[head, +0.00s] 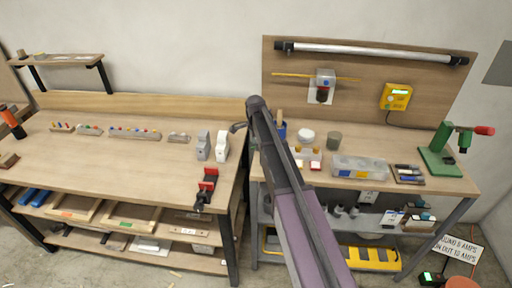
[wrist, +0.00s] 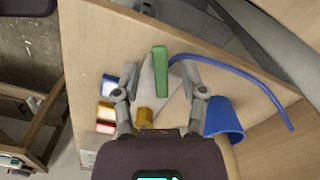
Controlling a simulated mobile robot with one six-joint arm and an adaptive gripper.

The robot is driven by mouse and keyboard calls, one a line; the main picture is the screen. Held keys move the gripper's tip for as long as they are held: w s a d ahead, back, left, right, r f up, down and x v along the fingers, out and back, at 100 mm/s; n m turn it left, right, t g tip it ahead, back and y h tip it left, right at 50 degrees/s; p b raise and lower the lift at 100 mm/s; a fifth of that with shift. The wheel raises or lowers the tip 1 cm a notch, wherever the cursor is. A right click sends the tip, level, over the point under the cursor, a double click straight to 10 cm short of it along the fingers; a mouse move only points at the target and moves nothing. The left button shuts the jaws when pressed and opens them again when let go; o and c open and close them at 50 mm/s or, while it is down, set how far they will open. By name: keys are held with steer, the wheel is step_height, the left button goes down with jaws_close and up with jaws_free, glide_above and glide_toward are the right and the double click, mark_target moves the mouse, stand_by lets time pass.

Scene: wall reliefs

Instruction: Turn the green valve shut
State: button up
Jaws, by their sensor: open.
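A green bar (wrist: 161,72), which looks like the green valve's handle, stands upright in the wrist view. It lies between the two fingers of my gripper (wrist: 160,67), in front of a pale grey shape. My gripper is open, with visible space on both sides of the bar; I cannot tell whether either finger touches it. In the head view, part of my gripper (head: 238,127) shows at the end of my arm, near the gap between the two benches. I cannot make out the green valve in the head view.
The wrist view shows a blue cup-like thing (wrist: 222,118) with a curved blue strip (wrist: 258,78) at right and a yellow cylinder (wrist: 145,117) below the bar. Grey and white blocks (head: 222,146) stand left of my arm. A green stand (head: 440,155) is at far right.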

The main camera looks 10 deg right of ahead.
steer(key=shift+f, duration=0.1)
jaws_close()
steer(key=shift+s+n, duration=0.2)
steer(key=shift+n, duration=0.2)
steer(key=shift+s+d+n, duration=0.1)
steer(key=shift+s+n, duration=0.2)
steer(key=shift+n, duration=0.6)
steer(key=n, duration=0.1)
steer(key=s+n, duration=0.1)
steer(key=n, duration=0.1)
steer(key=shift+d, duration=0.35)
steer(key=n, duration=0.2)
steer(key=s+n, duration=0.1)
steer(key=n, duration=0.1)
steer(key=shift+d, duration=0.4)
steer(key=shift+s+d+n, duration=0.1)
steer(key=shift+d+n, duration=0.15)
steer(key=shift+n, duration=0.6)
steer(key=shift+s+d+n, duration=0.1)
steer(key=shift+d+n, duration=0.15)
steer(key=shift+n, duration=0.6)
